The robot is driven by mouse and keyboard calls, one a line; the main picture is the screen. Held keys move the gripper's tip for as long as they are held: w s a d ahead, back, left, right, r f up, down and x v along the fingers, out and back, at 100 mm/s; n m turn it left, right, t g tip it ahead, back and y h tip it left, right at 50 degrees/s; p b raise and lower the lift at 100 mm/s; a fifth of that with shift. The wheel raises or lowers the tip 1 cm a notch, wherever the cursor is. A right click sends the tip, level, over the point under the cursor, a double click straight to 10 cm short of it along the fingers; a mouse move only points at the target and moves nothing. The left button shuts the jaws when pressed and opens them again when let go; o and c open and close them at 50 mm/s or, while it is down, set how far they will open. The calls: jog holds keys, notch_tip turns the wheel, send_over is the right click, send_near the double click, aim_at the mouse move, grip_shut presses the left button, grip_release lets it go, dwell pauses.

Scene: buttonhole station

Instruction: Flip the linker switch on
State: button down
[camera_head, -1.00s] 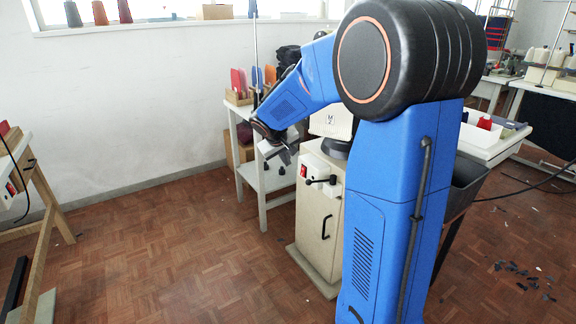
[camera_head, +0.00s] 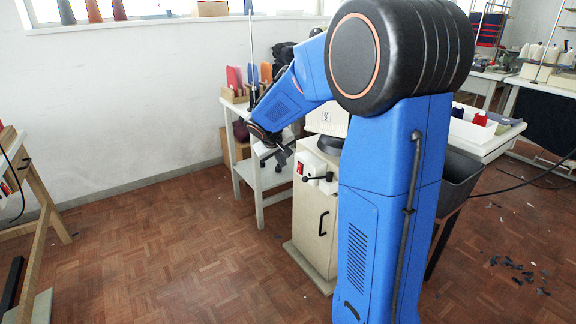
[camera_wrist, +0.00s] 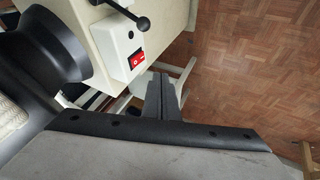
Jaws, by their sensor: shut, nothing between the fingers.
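The red rocker switch (camera_wrist: 137,60) sits on a small white box on the side of the cream linker cabinet (camera_head: 310,222). It also shows small in the head view (camera_head: 300,168). Which way the rocker is tipped I cannot tell. My gripper (camera_wrist: 163,95) is shut and empty. In the wrist view its fingertips are just below and right of the switch, with a gap in the picture. In the head view my gripper (camera_head: 282,154) is up and left of the switch, beside the cabinet.
A black-knobbed lever (camera_wrist: 142,23) sticks out near the switch box. A white side table (camera_head: 262,185) with coloured cards stands behind my gripper. A wooden-legged table (camera_head: 40,185) is at the left. The parquet floor (camera_head: 170,250) between is clear.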

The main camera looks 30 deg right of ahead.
aim_at(299, 169)
jog(key=shift+w+d+f, duration=0.6)
jog(key=shift+d+f, duration=0.75)
jog(key=shift+w+d+f, duration=0.6)
jog(key=shift+d+f, duration=0.7)
jog(key=shift+f, duration=0.1)
jog(key=shift+w+d+f, duration=0.6)
jog(key=shift+d+f, duration=0.75)
jog(key=shift+d+f, duration=0.1)
jog(key=shift+d, duration=0.1)
jog(key=shift+r, duration=0.2)
jog(key=shift+r, duration=0.65)
